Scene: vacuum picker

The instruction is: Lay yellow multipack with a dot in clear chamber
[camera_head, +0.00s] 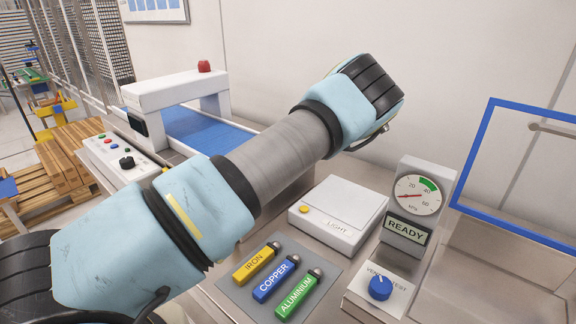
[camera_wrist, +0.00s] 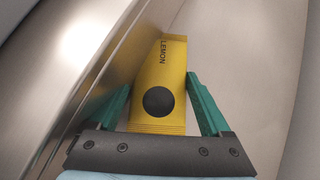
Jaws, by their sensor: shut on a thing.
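The yellow multipack (camera_wrist: 163,72) shows in the wrist view, marked LEMON and bearing a black dot near its lower end. My gripper (camera_wrist: 158,86) has its green fingers on either side of the pack and is shut on it. A bare metal surface lies behind the pack. In the head view my arm reaches up and to the right; the gripper and pack are hidden there. The clear chamber, with a blue-edged frame (camera_head: 475,158), stands at the right of the head view, partly cut off by the picture edge.
A gauge reading READY (camera_head: 408,205) and a box with a blue knob (camera_head: 380,288) stand left of the chamber. A white scale-like box (camera_head: 340,204) and iron, copper and aluminium bars lie under my arm. A blue conveyor (camera_head: 205,132) runs at the back left.

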